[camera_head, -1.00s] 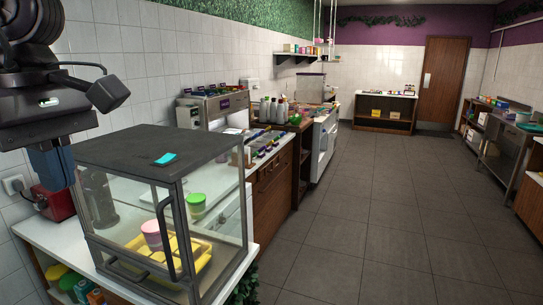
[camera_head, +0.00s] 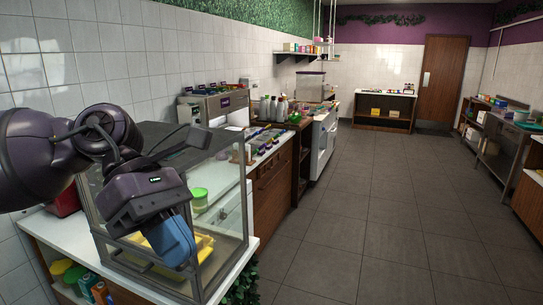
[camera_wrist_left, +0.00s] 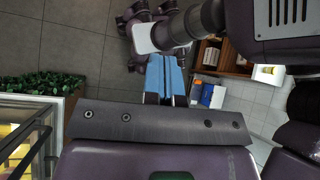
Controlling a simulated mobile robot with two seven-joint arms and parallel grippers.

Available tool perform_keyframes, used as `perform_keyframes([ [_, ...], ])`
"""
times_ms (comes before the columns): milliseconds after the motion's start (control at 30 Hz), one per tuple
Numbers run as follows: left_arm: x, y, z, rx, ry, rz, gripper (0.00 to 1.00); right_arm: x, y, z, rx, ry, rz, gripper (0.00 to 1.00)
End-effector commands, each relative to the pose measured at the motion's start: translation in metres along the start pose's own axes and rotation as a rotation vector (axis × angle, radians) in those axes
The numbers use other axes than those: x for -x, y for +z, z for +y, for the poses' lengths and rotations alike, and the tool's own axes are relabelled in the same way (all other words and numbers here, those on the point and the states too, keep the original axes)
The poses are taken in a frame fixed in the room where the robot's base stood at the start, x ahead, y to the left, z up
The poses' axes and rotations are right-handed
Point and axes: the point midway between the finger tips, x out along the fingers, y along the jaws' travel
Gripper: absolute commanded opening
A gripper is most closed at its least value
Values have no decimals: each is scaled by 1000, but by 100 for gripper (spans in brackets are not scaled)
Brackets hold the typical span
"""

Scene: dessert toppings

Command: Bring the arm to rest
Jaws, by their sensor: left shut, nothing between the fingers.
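My left gripper (camera_head: 172,243) hangs in front of the glass display case (camera_head: 244,205) at the lower left of the head view, its blue fingers pointing down. The fingers are shut with nothing between them. They also show in the left wrist view (camera_wrist_left: 165,76), closed together and empty. My left arm comes in from the left edge and covers much of the case. I cannot tell whether it touches the glass. My right gripper is not in view.
Inside the case are a green-lidded jar (camera_head: 199,199) and a yellow tray (camera_head: 205,246). The case stands on a white counter (camera_head: 40,232). A topping counter (camera_head: 268,144) runs behind it. The grey floor (camera_head: 370,220) to the right is clear.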

Motion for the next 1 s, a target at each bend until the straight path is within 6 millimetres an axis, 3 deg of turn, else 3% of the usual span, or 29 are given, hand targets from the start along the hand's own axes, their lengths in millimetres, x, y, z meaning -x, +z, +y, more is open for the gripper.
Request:
perform_keyframes([
  [100, -23, 8, 9, 85, -61, -190, 0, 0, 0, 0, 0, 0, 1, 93],
  [233, -38, 17, 19, 194, -120, -396, 0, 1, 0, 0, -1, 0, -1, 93],
  [567, -52, 20, 54, 544, -261, -923, 0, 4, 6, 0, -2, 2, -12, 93],
  [767, -51, -2, 82, 799, -343, -1243, 0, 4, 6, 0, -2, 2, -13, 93],
  [1000, -54, -60, 116, 1139, -433, -1624, 0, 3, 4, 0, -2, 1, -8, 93],
])
